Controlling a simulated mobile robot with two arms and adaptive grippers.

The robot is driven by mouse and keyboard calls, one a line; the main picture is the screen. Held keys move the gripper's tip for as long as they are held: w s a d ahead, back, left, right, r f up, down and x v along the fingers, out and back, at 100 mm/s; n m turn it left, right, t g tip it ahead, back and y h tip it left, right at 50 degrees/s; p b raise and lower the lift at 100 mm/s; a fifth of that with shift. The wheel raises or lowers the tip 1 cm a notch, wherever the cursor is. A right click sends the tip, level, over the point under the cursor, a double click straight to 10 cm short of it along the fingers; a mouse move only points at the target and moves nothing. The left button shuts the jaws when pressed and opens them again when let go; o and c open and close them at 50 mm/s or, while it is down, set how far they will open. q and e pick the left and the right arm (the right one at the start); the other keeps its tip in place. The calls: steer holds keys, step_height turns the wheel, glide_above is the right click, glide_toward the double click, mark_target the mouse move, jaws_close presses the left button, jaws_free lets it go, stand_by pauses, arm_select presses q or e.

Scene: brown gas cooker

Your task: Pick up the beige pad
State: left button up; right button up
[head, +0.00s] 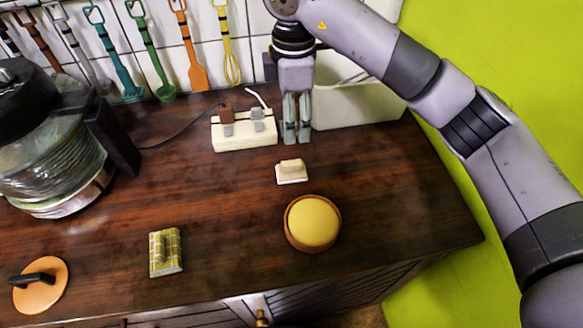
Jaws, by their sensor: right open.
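The beige pad (291,174), a small pale block with a raised grip on top, lies on the dark brown wooden counter near the middle of the head view. My right gripper (297,138) points down just behind the pad, between a white power strip and a white bin. Its two fingers are open with a narrow gap, and nothing shows between them. The fingertips appear apart from the pad; their exact height above the counter is hard to tell. My left gripper is not in view.
The power strip (244,141) with plugs and the white bin (360,105) flank my right gripper. A brown bowl with a yellow round top (313,222) sits in front of the pad. A patterned block (166,252), an orange lid (48,296) and a glass appliance (50,165) stand left.

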mark_target(292, 162)
step_height(292, 162, down, 10)
steer(key=p, duration=0.2)
steer(key=shift+s+p, duration=0.15)
steer(key=shift+p, duration=0.15)
steer(key=shift+f, duration=0.15)
step_height(292, 162, down, 5)
steer(key=shift+a+r+p, duration=0.1)
steer(key=shift+a+p, duration=0.05)
steer(key=shift+p, duration=0.95)
steer(key=shift+c, duration=0.6)
steer(key=shift+s, duration=0.1)
steer(key=c, duration=1.2)
